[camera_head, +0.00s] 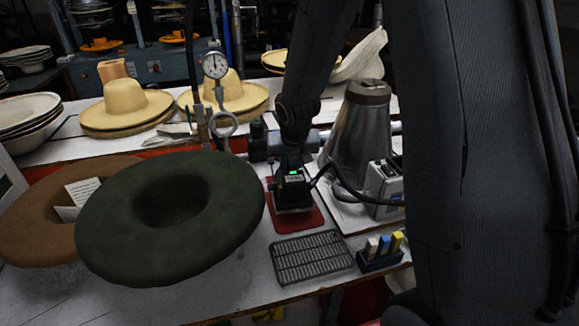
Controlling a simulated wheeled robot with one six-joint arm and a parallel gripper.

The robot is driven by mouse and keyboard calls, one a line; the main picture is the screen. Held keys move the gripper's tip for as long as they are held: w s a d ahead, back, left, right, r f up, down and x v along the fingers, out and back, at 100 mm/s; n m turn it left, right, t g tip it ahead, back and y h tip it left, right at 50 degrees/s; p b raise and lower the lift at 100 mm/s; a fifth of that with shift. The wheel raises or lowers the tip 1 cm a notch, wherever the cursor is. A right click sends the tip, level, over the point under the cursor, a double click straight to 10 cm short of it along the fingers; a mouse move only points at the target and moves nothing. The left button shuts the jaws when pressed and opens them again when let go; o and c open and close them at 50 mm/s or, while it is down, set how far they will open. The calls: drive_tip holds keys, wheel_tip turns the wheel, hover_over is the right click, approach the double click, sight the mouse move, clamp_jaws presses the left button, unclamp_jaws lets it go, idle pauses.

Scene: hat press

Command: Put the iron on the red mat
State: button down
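The red mat (311,219) lies on the white table, in front of the metal cone. A dark, boxy iron (293,196) with a small green light is at the mat, upright and covering its middle and back. I cannot tell whether its base touches the mat. My dark arm reaches down from the top, and my gripper (291,152) is right above the iron, at its upper part. The fingertips are dark against the iron, so their opening and any hold on it are unclear.
A green felt hat (170,218) stands close at left, before a brown hat (50,225). A metal cone (360,135) and a grey box (383,187) with a cable stand at right. A black grate (311,257) and a small holder (381,260) are in front.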

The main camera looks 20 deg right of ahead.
drive_tip(key=shift+w+f+b, duration=0.15)
drive_tip(key=shift+f+b, duration=1.45)
drive_tip(key=shift+f, duration=0.1)
drive_tip(key=shift+f+b, duration=0.25)
drive_tip(key=shift+b, duration=0.05)
